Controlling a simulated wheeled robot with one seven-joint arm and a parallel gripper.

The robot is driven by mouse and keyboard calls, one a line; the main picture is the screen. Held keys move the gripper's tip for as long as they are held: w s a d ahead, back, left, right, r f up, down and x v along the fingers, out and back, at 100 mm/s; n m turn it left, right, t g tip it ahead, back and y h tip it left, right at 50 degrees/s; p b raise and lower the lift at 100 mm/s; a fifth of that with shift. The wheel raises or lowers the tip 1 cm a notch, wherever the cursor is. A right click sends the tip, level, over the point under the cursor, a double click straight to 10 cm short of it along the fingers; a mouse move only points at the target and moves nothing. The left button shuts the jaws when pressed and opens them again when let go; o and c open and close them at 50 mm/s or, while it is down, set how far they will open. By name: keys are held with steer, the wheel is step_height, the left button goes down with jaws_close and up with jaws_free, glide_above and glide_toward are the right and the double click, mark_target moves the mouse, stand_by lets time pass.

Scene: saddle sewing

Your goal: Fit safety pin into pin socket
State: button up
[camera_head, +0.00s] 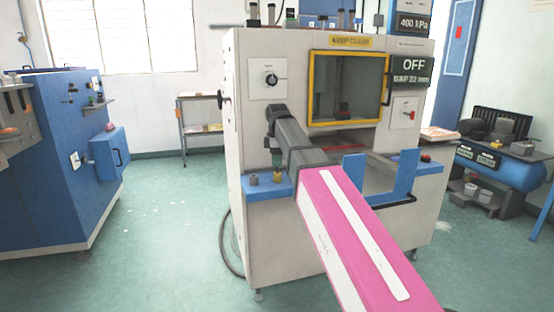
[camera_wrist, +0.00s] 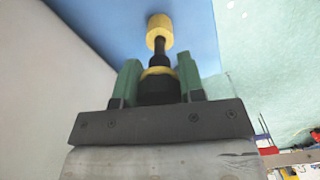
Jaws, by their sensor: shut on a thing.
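My gripper (camera_wrist: 159,82) has green fingers shut on the safety pin (camera_wrist: 157,60), a black part with a yellow band and a narrower dark shaft. The shaft points away from the gripper to a brass-yellow cylinder, apparently the pin socket (camera_wrist: 160,24), against a blue surface. The shaft lines up with the cylinder and meets it in this view. I cannot tell whether it is inside or only in front.
The white machine (camera_head: 262,235) carries a yellow-framed window (camera_head: 347,88) and an OFF display (camera_head: 414,65). A small grey knob (camera_head: 253,180) stands on the ledge left of my gripper. A blue U-shaped guard (camera_head: 380,178) is to the right. My pink and grey arm crosses the machine's front.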

mark_target(277, 171)
steer(key=shift+f, duration=1.8)
steer(key=o, duration=1.2)
steer(key=shift+c, duration=0.2)
steer(key=shift+r, duration=0.1)
steer(key=shift+r, duration=3.65)
